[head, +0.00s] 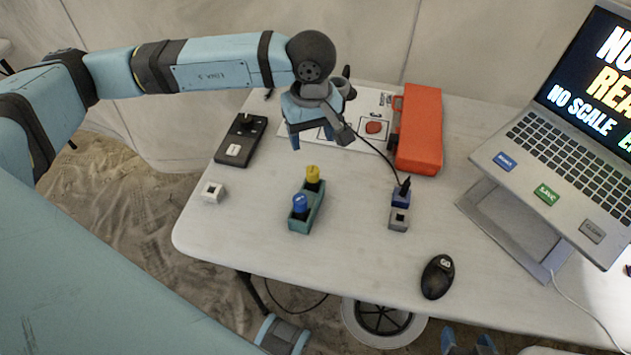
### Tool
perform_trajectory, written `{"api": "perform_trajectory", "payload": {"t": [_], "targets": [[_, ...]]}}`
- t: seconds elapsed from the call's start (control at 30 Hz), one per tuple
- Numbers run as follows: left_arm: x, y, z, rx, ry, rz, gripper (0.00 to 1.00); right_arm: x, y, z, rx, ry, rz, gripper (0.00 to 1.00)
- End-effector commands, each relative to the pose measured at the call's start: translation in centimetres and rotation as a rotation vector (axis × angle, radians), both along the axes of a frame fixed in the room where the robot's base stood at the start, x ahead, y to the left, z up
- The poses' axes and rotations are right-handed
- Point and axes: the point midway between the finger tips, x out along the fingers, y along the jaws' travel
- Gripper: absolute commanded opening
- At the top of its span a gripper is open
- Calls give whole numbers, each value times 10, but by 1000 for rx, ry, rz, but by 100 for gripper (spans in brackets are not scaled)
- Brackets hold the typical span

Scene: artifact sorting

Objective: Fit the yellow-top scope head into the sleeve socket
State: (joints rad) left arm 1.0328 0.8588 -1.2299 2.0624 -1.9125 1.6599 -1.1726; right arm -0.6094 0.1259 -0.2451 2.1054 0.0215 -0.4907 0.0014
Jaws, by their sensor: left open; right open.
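The yellow-top scope head (312,175) stands upright in the back part of a teal holder (303,222) on the table. A blue-top piece (300,204) stands in the front part. My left gripper (322,130) is open and empty above the table, behind the holder and apart from it. My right gripper (468,342) is open at the bottom edge, partly cut off. I cannot tell for sure which thing is the sleeve socket: a small white block with a dark opening (213,191) lies at the left, and a blue and grey block (399,217) stands right of the holder.
A dark device (241,139) lies at the back left. An orange case (420,130) and a printed sheet (352,138) lie at the back. A black mouse (437,277) and a laptop (560,140) on a stand are at the right. A black cable runs to the blue block.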

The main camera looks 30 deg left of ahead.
Motion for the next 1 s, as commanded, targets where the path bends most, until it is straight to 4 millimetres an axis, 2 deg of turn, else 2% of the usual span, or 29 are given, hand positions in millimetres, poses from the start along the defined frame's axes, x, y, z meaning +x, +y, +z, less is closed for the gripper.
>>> {"api": "perform_trajectory", "payload": {"t": [0.3,0.43,0.67,0.9,1.0], "targets": [[-1,0,-60,3,4,1,61,-1,0,-3,-2,1,1,67],[-1,0,-75,1,3,1,61,-1,0,-3,-3,0,1,67],[-2,-1,-88,0,3,1,61,-1,-1,-3,-5,-1,2,67],[-5,-4,-123,0,5,2,61,-1,-1,-4,-5,-1,2,67],[-5,-4,-132,0,1,2,61,-1,-1,-4,-5,-2,2,67]]}}
